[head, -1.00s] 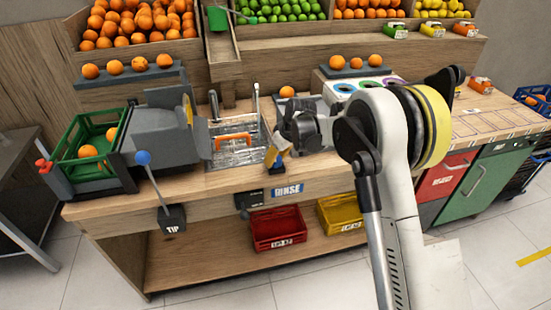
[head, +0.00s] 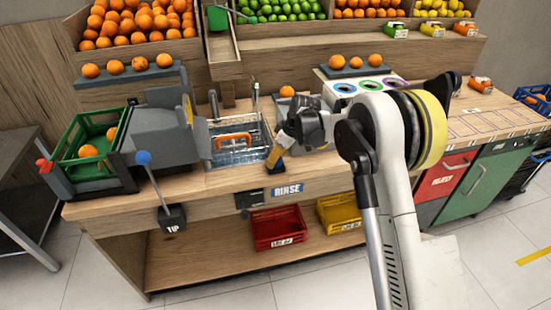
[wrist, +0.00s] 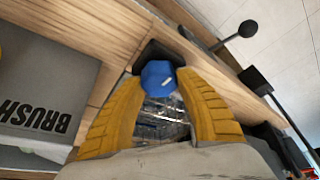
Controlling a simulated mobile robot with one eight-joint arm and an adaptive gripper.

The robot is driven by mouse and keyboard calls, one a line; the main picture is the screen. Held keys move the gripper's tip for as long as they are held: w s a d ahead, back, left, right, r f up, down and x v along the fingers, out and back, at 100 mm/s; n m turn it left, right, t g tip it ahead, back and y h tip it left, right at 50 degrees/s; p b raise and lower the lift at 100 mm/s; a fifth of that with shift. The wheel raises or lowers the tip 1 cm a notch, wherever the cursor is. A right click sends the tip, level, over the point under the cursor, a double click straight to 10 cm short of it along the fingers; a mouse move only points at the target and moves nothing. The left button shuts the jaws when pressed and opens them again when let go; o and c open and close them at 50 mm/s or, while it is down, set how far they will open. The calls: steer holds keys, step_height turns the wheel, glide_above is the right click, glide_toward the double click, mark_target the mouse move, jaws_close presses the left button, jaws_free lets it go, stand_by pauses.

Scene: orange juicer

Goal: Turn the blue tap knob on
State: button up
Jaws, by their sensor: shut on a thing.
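The blue tap knob (wrist: 158,74) sits between the two yellow fingers of my gripper (wrist: 160,85) in the wrist view, with a finger on each side. My gripper is shut on it. The knob has a faceted blue top with a small white mark, on a dark base. In the head view my gripper (head: 275,158) is at the right side of the sink, near the counter's front edge, with its fingers slanting down. The knob is hidden behind the fingers there. The sink (head: 236,150) has a thin metal tap (head: 256,98) at its back right.
An orange handle (head: 233,141) lies over the sink. A lever with a blue ball (head: 143,158) stands at the front left, beside a green crate (head: 82,150) of oranges. A RINSE sign (head: 287,190) is on the counter front. A grey BRUSH panel (wrist: 45,95) is left in the wrist view.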

steer(key=o, duration=1.2)
steer(key=v, duration=1.2)
steer(key=s+d+r+m+t+h, duration=0.1)
steer(key=s+d+r+m, duration=0.2)
steer(key=s+d+r, duration=0.45)
steer(key=s+d+r+m+t+h, duration=0.1)
steer(key=s+d+r+m+t, duration=0.3)
steer(key=s, duration=0.6)
steer(key=s+d+f+m, duration=0.1)
steer(key=s+d, duration=0.1)
steer(key=s, duration=0.4)
steer(key=s+d+f+m+h, duration=0.1)
steer(key=s+d+m, duration=0.1)
steer(key=s, duration=0.4)
steer(key=s+d+f+m+h, duration=0.1)
steer(key=s+d+m, duration=0.1)
steer(key=s, duration=0.5)
steer(key=shift+s+f, duration=0.15)
steer(key=shift+f, duration=0.25)
